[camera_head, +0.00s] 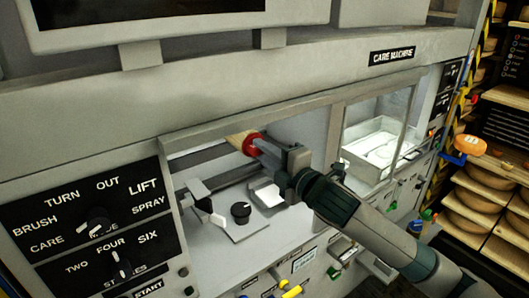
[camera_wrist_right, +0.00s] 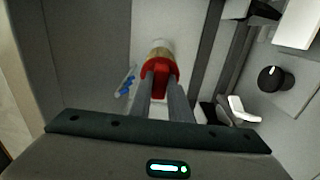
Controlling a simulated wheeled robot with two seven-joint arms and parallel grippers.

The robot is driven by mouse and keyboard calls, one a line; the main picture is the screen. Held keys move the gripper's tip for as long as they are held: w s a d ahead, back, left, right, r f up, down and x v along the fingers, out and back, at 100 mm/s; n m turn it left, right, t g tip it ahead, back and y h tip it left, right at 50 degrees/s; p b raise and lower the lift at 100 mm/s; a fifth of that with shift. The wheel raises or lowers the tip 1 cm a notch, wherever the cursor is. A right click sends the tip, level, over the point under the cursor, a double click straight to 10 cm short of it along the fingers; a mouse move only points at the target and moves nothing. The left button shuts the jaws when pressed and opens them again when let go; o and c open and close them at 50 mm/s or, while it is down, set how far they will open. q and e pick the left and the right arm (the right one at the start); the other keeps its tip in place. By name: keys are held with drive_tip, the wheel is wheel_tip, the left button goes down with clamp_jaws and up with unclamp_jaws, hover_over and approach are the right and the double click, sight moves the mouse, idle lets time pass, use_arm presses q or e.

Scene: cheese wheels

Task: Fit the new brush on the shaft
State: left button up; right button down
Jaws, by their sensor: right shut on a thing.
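The brush (camera_head: 238,139) has a red collar and a pale tan head, and sits inside the open bay of the care machine. It also shows in the right wrist view, its red part (camera_wrist_right: 159,68) between my fingertips and the tan head beyond. My right gripper (camera_head: 262,147) is shut on the brush's red part; in the wrist view its fingers (camera_wrist_right: 163,88) reach forward to it. A grey bar (camera_head: 203,154) runs across the back of the bay behind the brush; I cannot tell whether it is the shaft or whether the brush touches it. My left gripper is not in view.
A black knob (camera_head: 241,211) and a white-tipped lever (camera_head: 208,208) stand on the bay floor below the brush. A window (camera_head: 374,135) with a white tray lies to the right. Control panels (camera_head: 85,221) are at left; cheese shelves (camera_head: 480,200) stand far right.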

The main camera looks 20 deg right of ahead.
drive_tip(key=shift+p+x, duration=0.3)
drive_tip(key=shift+x, duration=1.35)
drive_tip(key=c, duration=1.6)
unclamp_jaws()
drive_tip(key=shift+o, duration=0.2)
drive_tip(key=shift+s, duration=0.15)
drive_tip(key=shift+s+d+f+b, duration=0.15)
drive_tip(key=shift+s+d+b, duration=0.05)
drive_tip(key=shift+s+b, duration=0.3)
drive_tip(key=p+v, duration=0.3)
drive_tip(key=v, duration=1.3)
drive_tip(key=shift+r+p, duration=0.25)
drive_tip(key=shift+p, duration=0.1)
drive_tip(key=shift+f, duration=0.15)
